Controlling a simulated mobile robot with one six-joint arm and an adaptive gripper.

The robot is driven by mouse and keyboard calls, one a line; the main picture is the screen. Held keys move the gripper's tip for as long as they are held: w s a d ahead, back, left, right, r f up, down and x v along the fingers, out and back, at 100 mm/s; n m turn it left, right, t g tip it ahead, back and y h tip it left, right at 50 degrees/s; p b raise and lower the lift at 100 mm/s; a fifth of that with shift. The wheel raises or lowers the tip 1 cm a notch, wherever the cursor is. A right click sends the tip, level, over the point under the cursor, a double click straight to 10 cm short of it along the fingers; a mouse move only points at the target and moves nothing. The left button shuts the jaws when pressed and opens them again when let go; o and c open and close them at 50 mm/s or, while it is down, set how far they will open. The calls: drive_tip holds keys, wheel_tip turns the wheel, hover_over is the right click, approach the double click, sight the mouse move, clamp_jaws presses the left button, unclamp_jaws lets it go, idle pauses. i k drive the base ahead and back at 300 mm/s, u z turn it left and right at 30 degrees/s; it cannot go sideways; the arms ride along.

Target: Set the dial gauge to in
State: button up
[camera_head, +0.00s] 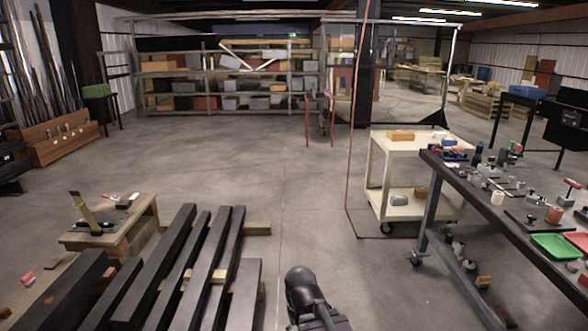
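I cannot pick out a dial gauge in this view. Small tools and fixtures lie on the long dark workbench (455,190) at the right, too small to name with certainty. A dark rounded part of my own arm shows at the bottom edge, right of the dark beams. My gripper's fingers cannot be seen.
A cream wheeled cart (378,150) stands beside the workbench, and a thin red hose (350,190) hangs in front of it. Dark beams (205,265) and a low wooden table (148,226) fill the lower left. Shelves (215,60) stand far back. The middle floor is clear.

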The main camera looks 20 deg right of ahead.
sight(530, 197)
drive_tip(key=z, duration=0.4)
drive_tip(key=i, duration=0.7)
drive_tip(key=z, duration=0.75)
drive_tip(key=i, duration=0.65)
drive_tip(key=z, duration=0.75)
drive_tip(key=i, duration=0.85)
drive_tip(key=z, duration=0.4)
